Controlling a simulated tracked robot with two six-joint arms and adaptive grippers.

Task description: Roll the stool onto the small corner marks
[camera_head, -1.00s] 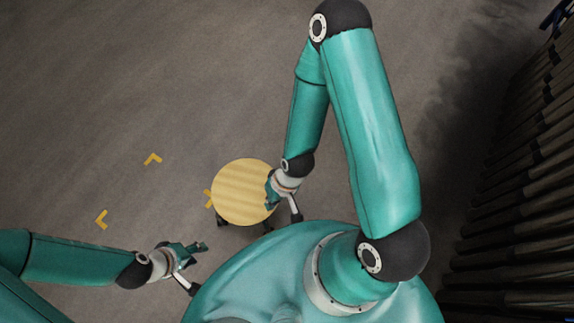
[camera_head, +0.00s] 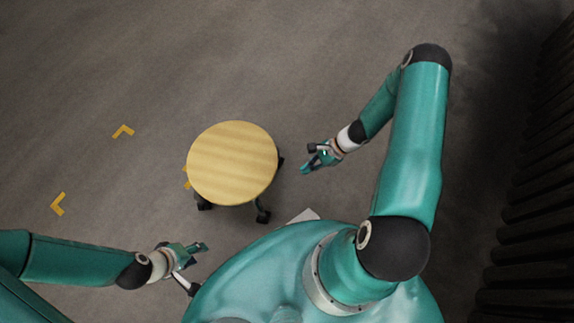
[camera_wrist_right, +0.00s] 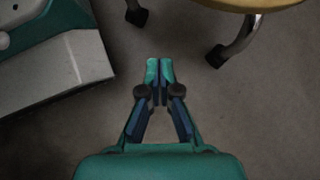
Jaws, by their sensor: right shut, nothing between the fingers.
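The stool (camera_head: 232,163) has a round light-wood seat and dark casters. It stands upright on the floor in the middle of the head view. Its seat edge (camera_wrist_right: 248,4) and legs show at the top of the right wrist view. Small yellow corner marks (camera_head: 123,131) and (camera_head: 58,203) lie to its left. Another mark (camera_head: 186,178) is partly hidden at the seat's left edge. My right gripper (camera_head: 304,171) is shut and empty, right of the stool and apart from it; it also shows in the wrist view (camera_wrist_right: 160,66). My left gripper (camera_head: 206,246) is below the stool, apart from it; its opening is unclear.
A dark ribbed structure (camera_head: 535,210) runs along the right side. The grey floor (camera_head: 100,60) is clear to the left of and beyond the stool. The floor between the stool and the visible left marks looks free.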

